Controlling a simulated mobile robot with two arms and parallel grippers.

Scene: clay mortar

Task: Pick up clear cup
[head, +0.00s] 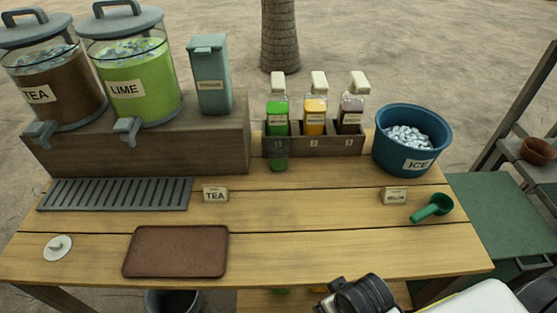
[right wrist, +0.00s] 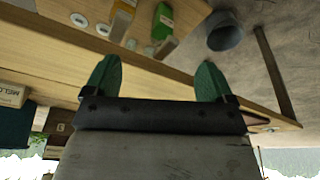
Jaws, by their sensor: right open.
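I cannot make out a clear cup for certain in either view. In the head view a see-through green shape (head: 279,157) shows in front of the bottle rack, below the green bottle (head: 277,112); I cannot tell whether it is part of that bottle. My right gripper (right wrist: 156,66) shows in the right wrist view with two green fingers spread wide, open and empty. In the head view, a black part of my right arm (head: 357,297) shows at the bottom edge, in front of the table. My left gripper is not in view.
The wooden table (head: 300,232) holds a brown tray (head: 176,251), grey drip grate (head: 115,194), blue ice bucket (head: 380,142) and green scoop (head: 432,208). Drink dispensers stand back left. The right wrist view shows a yellow bottle (right wrist: 122,20), green bottle (right wrist: 163,25) and grey bucket (right wrist: 224,35).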

